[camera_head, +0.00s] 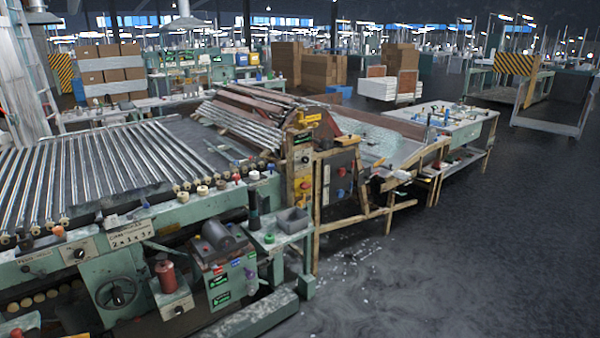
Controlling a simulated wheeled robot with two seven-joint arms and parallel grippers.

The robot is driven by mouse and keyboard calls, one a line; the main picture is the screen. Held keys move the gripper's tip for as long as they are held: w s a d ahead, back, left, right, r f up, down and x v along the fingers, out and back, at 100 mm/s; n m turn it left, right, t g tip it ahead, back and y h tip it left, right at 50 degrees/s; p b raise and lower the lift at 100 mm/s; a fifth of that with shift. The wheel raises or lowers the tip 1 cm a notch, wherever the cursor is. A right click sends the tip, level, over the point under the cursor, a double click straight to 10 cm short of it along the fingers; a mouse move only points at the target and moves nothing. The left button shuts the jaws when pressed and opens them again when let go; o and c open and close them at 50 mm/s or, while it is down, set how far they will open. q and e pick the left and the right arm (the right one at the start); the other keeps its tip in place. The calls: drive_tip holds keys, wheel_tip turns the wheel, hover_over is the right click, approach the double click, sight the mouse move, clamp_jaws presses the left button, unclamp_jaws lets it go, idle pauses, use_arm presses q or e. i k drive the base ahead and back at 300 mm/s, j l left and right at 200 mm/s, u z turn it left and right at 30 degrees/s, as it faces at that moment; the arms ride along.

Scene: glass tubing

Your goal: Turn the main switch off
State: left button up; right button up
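Several switches show, and I cannot tell by label which is the main switch. A yellow switch panel with a red knob (303,185) is on the upright control post (299,160) in the middle of the view. Beside it, a dark control box (341,172) carries red and blue knobs too small to read. A black handwheel-like knob (116,292) and a small rotary switch (79,253) are on the green machine front at lower left. The switch positions cannot be read. Neither of my grippers is in view.
The green machine (175,215) with glass tubes on rollers fills the left. A small green side table (285,238) with a grey bin stands at its front corner. Wooden framing (350,218) juts out below the control box. The dark floor (480,260) at right is clear.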

sight(304, 186)
drive_tip(key=i+l, duration=0.4)
drive_tip(key=i, duration=0.15)
drive_tip(key=i+l+u, duration=0.1)
drive_tip(key=i+l, duration=0.35)
drive_tip(key=i, duration=0.1)
